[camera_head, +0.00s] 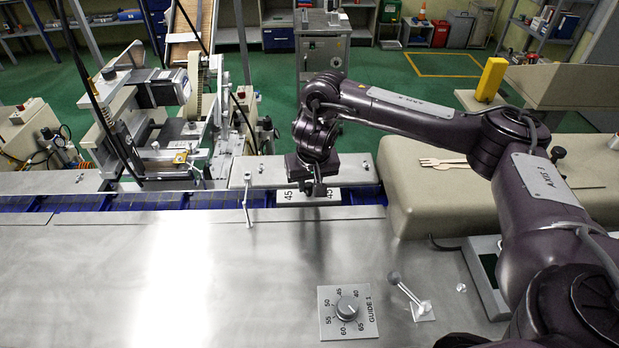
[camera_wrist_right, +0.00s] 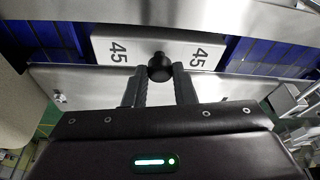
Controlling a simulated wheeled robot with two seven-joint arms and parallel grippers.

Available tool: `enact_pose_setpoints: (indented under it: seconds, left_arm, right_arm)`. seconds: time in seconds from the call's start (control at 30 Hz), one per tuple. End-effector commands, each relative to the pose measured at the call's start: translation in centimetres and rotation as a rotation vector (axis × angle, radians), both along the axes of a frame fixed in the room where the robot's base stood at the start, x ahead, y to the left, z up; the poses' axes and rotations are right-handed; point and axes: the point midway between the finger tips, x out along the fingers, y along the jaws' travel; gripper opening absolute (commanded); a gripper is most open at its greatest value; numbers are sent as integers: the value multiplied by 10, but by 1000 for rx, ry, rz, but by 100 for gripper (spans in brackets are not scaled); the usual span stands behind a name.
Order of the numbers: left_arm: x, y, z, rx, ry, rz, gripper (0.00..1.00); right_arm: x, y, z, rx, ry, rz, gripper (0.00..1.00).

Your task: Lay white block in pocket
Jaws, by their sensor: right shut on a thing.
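The white block (camera_head: 291,196) is a flat piece marked "45" at both ends, with a black knob (camera_wrist_right: 160,67) in its middle. In the right wrist view the white block (camera_wrist_right: 205,53) lies across a strip of blue conveyor, beside a steel plate. My right gripper (camera_head: 316,188) is over the block in the head view. In the right wrist view its fingers (camera_wrist_right: 160,78) are on either side of the knob, shut on it. Whether the block rests on the surface below or hangs just above it, I cannot tell. I cannot clearly make out a pocket. My left gripper is not in view.
A dial (camera_head: 347,308) marked "GUIDE 1" and a ball-topped lever (camera_head: 403,287) stand on the steel table (camera_head: 150,280). A thin metal post (camera_head: 247,201) stands left of the block. The table's left front is clear.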

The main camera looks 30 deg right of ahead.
Motion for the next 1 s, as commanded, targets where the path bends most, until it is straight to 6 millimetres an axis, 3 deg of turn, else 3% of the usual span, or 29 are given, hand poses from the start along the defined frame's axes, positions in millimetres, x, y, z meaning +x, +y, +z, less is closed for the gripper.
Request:
enact_pose_setpoints:
  seconds: [0.87,0.9,1.0]
  left_arm:
    - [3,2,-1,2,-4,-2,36]
    - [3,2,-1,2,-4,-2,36]
    - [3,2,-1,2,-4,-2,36]
  right_arm:
    - [0,0,-10,1,0,-1,0]
    - [0,0,-10,1,-1,-1,26]
    - [0,0,-9,1,-1,0,40]
